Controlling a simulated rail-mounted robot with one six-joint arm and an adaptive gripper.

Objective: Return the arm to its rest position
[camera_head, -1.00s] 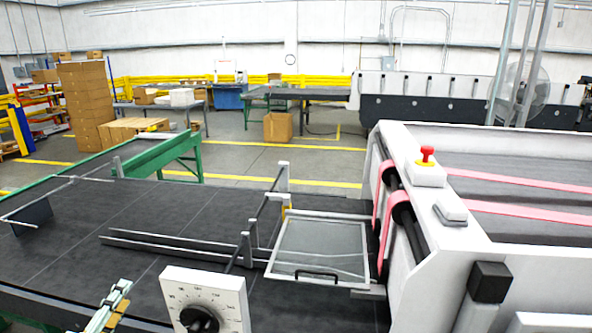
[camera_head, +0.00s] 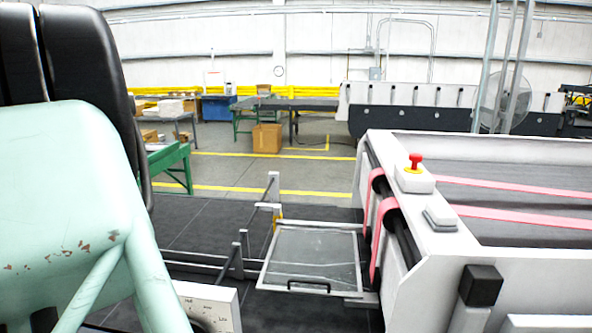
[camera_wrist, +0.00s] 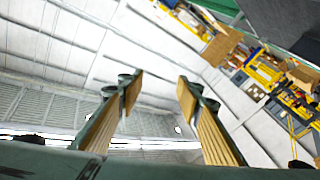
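My arm (camera_head: 75,190), pale mint green with a black part above it, fills the left side of the head view. It hides the left part of the dark table and most of the white dial panel. In the wrist view my gripper (camera_wrist: 158,92) shows two fingers with tan pads, apart from each other with nothing between them. The gripper is open and empty. It points up toward the wall and ceiling, and the view is tilted. The fingertips do not show clearly in the head view.
The folder gluer (camera_head: 440,215) with pink belts and a red stop button (camera_head: 415,162) stands at the right. A clear framed cover (camera_head: 312,258) lies beside it over the dark table (camera_head: 195,222). A cardboard box (camera_head: 266,138) stands on the open floor behind.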

